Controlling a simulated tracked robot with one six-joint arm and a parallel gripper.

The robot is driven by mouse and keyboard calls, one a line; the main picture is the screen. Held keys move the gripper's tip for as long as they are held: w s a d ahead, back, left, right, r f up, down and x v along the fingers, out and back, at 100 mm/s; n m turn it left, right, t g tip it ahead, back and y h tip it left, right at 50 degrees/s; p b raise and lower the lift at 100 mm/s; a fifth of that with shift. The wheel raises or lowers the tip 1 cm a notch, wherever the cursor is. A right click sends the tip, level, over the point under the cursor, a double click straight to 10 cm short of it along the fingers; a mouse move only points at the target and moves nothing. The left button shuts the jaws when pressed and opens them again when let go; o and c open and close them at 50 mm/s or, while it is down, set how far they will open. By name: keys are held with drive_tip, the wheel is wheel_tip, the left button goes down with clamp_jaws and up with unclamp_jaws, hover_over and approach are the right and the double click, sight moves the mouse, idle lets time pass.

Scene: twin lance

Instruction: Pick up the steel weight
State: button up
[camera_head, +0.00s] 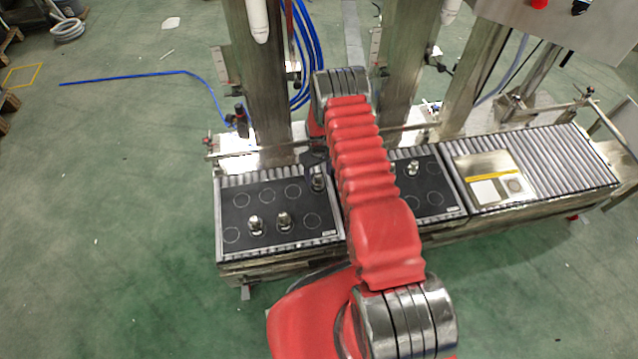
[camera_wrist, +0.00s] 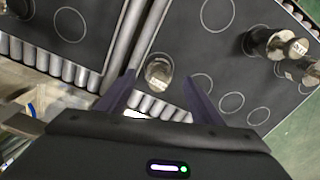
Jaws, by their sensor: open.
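A steel weight (camera_wrist: 158,72) shows in the wrist view between the tips of my open gripper (camera_wrist: 160,82). It stands on a black mat with pale circles (camera_wrist: 190,45), close to the mat's edge. I cannot tell how far above it the fingertips are. In the head view a steel weight (camera_head: 317,183) stands at the left mat's right side, just below my gripper (camera_head: 315,165), which my red arm partly hides. Two other steel weights (camera_head: 255,223) (camera_head: 284,221) stand at the front of that mat. Another weight (camera_head: 413,168) stands on the right mat.
The mats lie on a roller conveyor (camera_head: 560,165). A plate with a yellow strip (camera_head: 490,178) lies on its right part. Steel posts (camera_head: 258,80) and a rail (camera_head: 400,128) stand behind. In the wrist view, two more weights (camera_wrist: 268,42) (camera_wrist: 297,72) stand at right.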

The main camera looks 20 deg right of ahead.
sight(318, 182)
drive_tip(key=shift+w+f, duration=0.2)
drive_tip(key=shift+f, duration=1.85)
clamp_jaws()
